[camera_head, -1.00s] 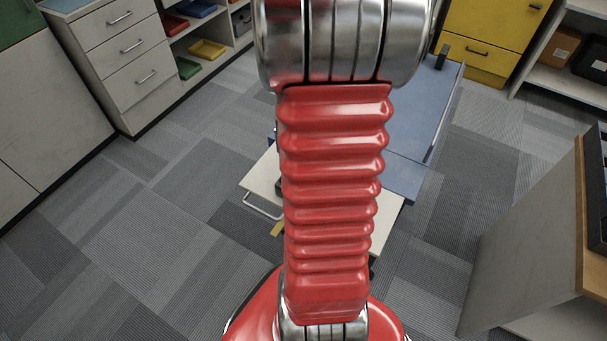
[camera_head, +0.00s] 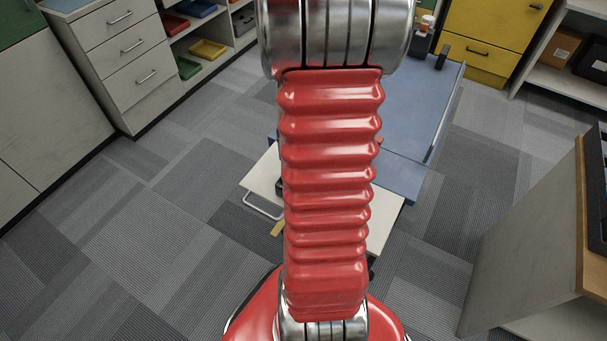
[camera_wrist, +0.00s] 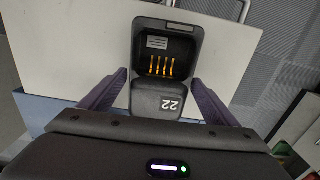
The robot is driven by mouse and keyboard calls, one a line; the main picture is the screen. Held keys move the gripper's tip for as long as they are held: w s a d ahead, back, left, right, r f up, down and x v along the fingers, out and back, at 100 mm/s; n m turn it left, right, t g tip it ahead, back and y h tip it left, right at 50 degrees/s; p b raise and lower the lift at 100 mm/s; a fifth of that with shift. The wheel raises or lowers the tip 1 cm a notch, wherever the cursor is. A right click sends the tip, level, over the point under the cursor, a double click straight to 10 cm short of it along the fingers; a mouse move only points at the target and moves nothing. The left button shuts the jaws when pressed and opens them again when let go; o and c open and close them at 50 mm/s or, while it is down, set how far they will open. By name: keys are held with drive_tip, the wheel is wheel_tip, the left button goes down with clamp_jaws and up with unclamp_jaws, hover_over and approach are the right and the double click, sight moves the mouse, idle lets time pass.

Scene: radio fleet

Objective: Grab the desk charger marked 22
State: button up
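The desk charger marked 22 (camera_wrist: 160,98) is a black charger with gold contacts in its well and a white 22 on its front. It lies on a pale board or drawer front (camera_wrist: 85,48) in the wrist view. My gripper (camera_wrist: 163,88) is open, with one purple-grey finger on each side of the charger's near part. Gaps show between the fingers and the charger, and I cannot tell how high the fingers are above the board. In the head view my red arm hides the charger and gripper; the pale surface (camera_head: 262,184) shows beside the arm.
A blue worktop (camera_head: 410,110) with a black object (camera_head: 442,57) and a small orange-and-white item (camera_head: 427,22) lies behind my arm. A grey cabinet (camera_head: 525,240) stands at right, drawers (camera_head: 130,45) at left. Carpet is clear on both sides.

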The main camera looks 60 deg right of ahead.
drive_tip(key=c, duration=1.1)
drive_tip(key=shift+r, duration=0.15)
wheel_tip(320, 180, up, 10)
drive_tip(key=shift+f, duration=0.1)
idle(0.4)
